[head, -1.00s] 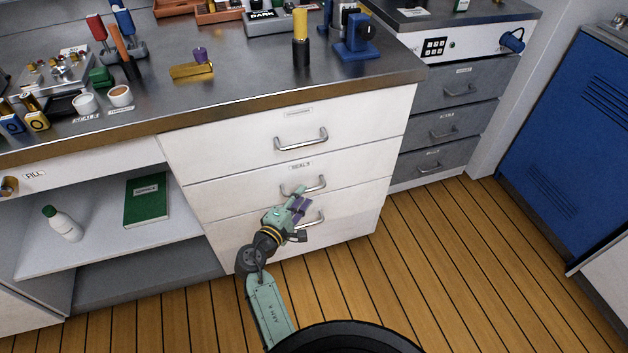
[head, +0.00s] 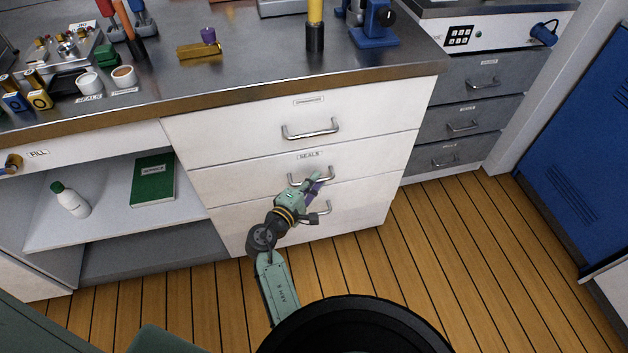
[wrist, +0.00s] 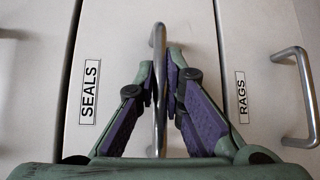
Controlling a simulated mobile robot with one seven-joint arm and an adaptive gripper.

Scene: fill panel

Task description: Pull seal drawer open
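The SEALS drawer (head: 235,183) is the middle white drawer under the counter, its front flush with the drawers above and below. Its metal bar handle (wrist: 159,120) stands upright in the wrist view, right of the SEALS label (wrist: 89,92). My gripper (wrist: 160,85), green with purple pads, has one finger on each side of this handle. The fingertips are drawn in close against the bar, and the gripper looks shut on it. In the head view my gripper (head: 316,183) is at the handle and partly covers it.
The RAGS drawer with its handle (wrist: 297,98) is just below. Another white drawer handle (head: 311,131) is above. Left is an open shelf with a white bottle (head: 70,200) and a green book (head: 153,180). The wooden floor (head: 440,270) in front is clear.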

